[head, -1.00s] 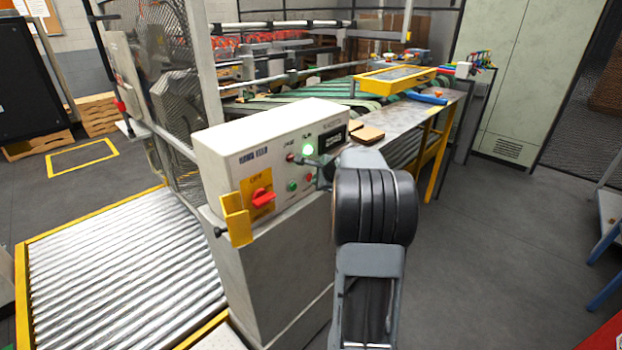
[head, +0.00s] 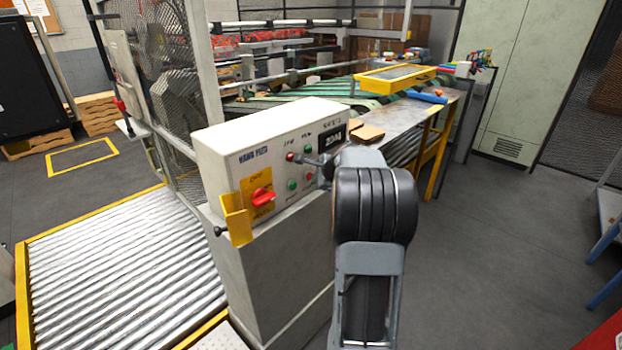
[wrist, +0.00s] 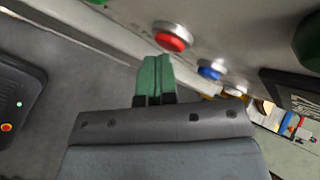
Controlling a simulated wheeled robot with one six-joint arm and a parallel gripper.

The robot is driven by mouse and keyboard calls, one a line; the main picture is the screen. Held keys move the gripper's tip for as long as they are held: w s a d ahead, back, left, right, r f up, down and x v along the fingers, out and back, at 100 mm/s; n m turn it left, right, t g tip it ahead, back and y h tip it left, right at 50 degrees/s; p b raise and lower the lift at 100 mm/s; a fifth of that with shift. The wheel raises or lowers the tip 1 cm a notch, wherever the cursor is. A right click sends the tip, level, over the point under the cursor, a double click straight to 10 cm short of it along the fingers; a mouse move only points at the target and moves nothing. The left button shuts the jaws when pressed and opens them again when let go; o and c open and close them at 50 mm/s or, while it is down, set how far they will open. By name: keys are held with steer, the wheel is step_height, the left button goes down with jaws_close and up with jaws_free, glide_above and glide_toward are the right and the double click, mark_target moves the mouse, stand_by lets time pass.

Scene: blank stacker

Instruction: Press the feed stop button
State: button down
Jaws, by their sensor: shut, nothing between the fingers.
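The white control box (head: 235,150) shows a lit-looking red piece (head: 290,157), a green button (head: 292,185), a red button (head: 309,176) and a dark display (head: 332,139). Their labels are too small to read. My gripper (wrist: 156,60) is shut and empty, its green fingertips close together. In the wrist view a red button (wrist: 172,37) in a silver ring lies just beyond the fingertips; I cannot tell whether they touch it. A blue button (wrist: 210,71) is to its right.
A roller conveyor (head: 110,270) lies left. A metal table (head: 410,118) extends behind. Open floor (head: 500,240) is on the right.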

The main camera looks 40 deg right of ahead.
steer(key=shift+s+d, duration=0.1)
steer(key=shift+s, duration=0.55)
steer(key=shift+s+b, duration=0.1)
steer(key=shift+b, duration=0.25)
steer(key=shift+s+d+b, duration=0.25)
steer(key=shift+s+b, duration=0.25)
steer(key=shift+s, duration=0.7)
steer(key=shift+s+d+b, duration=0.2)
steer(key=shift+s+b, duration=0.25)
steer(key=shift+s, duration=0.75)
steer(key=s+a+f+n+g+y, duration=0.1)
steer(key=s+a+f+n+g, duration=0.25)
steer(key=a+f+n, duration=0.2)
steer(key=s+a+n, duration=0.4)
steer(key=a+n, duration=0.2)
steer(key=a, duration=0.2)
steer(key=s+a+r+n+g, duration=0.1)
steer(key=s+a+n, duration=0.4)
steer(key=a, duration=0.4)
steer(key=s+a+n+g, duration=0.1)
steer(key=s+a+n, duration=0.3)
steer(key=a+n, duration=0.3)
steer(key=shift+s+a+r+h, duration=0.15)
steer(key=shift+s+a+h, duration=0.2)
steer(key=shift+a, duration=0.3)
